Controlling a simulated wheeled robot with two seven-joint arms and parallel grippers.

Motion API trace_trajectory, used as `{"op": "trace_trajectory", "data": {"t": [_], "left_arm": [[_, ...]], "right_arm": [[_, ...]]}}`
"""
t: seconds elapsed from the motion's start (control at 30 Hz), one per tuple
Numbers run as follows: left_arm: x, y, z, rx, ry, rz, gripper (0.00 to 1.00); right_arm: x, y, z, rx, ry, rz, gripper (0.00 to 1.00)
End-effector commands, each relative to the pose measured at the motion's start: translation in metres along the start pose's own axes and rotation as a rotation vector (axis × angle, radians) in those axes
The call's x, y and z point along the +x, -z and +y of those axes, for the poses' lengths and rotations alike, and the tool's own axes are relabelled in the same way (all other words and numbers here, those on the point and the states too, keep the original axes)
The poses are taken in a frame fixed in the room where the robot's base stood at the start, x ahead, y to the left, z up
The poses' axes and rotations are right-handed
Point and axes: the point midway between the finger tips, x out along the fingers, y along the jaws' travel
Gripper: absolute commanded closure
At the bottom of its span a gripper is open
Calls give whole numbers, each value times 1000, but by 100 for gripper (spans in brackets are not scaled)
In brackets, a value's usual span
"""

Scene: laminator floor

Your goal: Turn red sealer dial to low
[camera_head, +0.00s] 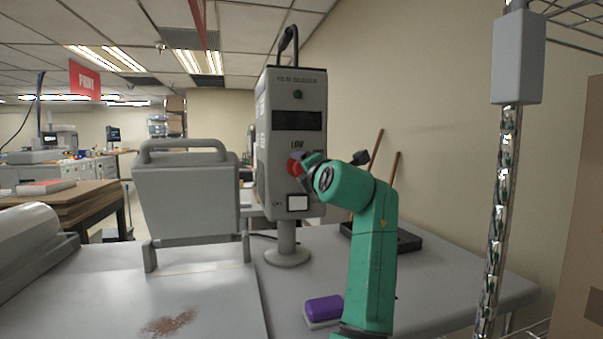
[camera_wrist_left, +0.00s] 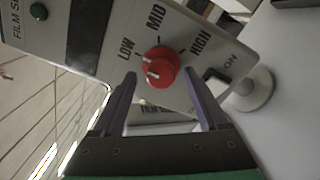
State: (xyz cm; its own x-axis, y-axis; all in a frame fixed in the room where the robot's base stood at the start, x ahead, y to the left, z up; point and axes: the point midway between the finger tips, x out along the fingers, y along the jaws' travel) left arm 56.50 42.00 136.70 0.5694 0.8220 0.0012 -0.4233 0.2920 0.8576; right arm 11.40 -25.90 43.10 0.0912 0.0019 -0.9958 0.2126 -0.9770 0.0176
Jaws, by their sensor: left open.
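The film sealer (camera_head: 297,100) is a tall grey unit on a round foot, with a red dial (camera_head: 294,164) on its front, partly hidden by my left gripper (camera_head: 307,172). In the left wrist view the red dial (camera_wrist_left: 160,67) has LOW, MID and HIGH printed around it. Pale marks show on the dial's left side, towards LOW; I cannot tell the exact setting. My left gripper (camera_wrist_left: 160,74) is open, its two purple fingers on either side of the dial, with tips close to it. Contact cannot be made out. My right gripper is not in view.
A grey hinged press (camera_head: 186,195) stands left of the sealer. A purple block (camera_head: 323,308) and a dark tray (camera_head: 407,240) with wooden sticks are on the table (camera_head: 290,310). A metal rack post (camera_head: 497,220) stands at the right. Brown specks (camera_head: 169,322) lie in front.

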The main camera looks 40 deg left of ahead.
Motion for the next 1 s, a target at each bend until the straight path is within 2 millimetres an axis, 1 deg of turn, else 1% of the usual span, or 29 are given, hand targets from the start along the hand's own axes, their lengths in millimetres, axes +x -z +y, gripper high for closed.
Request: {"op": "trace_trajectory", "data": {"t": [0.03, 0.2, 0.3, 0.4, 0.53, 1.0], "left_arm": [[-15, 2, -7, -4, 0, -5, 24], [-67, 2, -6, -4, 0, -6, 24], [-92, 2, -4, -3, 0, -4, 24], [-107, 1, -2, -2, -1, -3, 24], [-114, 1, -1, -2, 0, -1, 24], [-114, 0, 1, -1, -1, -1, 24]], "right_arm": [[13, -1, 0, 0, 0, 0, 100], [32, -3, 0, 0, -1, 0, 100], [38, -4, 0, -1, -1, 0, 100], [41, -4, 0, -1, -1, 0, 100], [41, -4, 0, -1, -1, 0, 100], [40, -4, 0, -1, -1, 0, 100]]}}
